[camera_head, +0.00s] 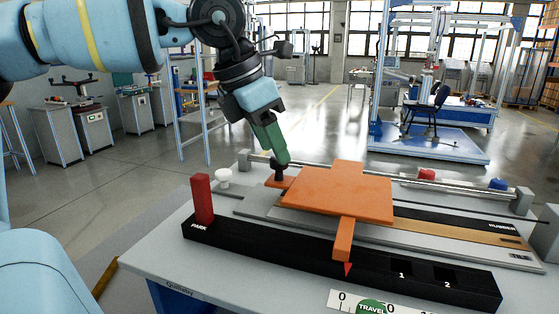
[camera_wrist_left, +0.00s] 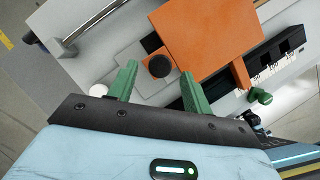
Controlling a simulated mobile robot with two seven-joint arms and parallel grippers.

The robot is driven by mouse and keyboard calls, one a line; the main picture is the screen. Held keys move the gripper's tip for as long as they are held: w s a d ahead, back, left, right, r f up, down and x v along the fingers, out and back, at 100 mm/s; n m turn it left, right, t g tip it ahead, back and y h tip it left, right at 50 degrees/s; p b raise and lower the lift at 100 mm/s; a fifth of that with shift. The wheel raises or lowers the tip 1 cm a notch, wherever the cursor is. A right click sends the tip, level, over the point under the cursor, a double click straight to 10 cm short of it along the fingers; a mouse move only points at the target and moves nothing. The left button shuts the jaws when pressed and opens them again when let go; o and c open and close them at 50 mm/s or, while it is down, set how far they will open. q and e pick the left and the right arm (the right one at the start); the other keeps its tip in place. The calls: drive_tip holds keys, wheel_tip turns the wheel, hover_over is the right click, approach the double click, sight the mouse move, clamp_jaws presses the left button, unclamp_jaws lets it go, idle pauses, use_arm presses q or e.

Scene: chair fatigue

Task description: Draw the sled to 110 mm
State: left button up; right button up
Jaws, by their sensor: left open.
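The orange sled (camera_head: 335,195) sits on its rail on the bench, its orange pointer arm (camera_head: 343,240) reaching forward to a red tip (camera_head: 348,269) just above the 0 end of the white travel scale (camera_head: 335,301). A black knob (camera_head: 279,172) stands on a small orange tab at the sled's left. My left gripper (camera_head: 280,160) is over this knob, pointing down. In the left wrist view its green fingers (camera_wrist_left: 161,85) are open, with the knob (camera_wrist_left: 160,66) in the gap between them; I cannot tell whether they touch it. My right gripper is not in view.
A red post (camera_head: 202,200) rises at the left end of the black front rail (camera_head: 290,246). A white knob (camera_head: 222,178) stands behind it. The rail right of the sled looks clear.

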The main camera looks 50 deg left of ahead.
use_arm(q)
drive_tip(key=shift+x, duration=2)
clamp_jaws()
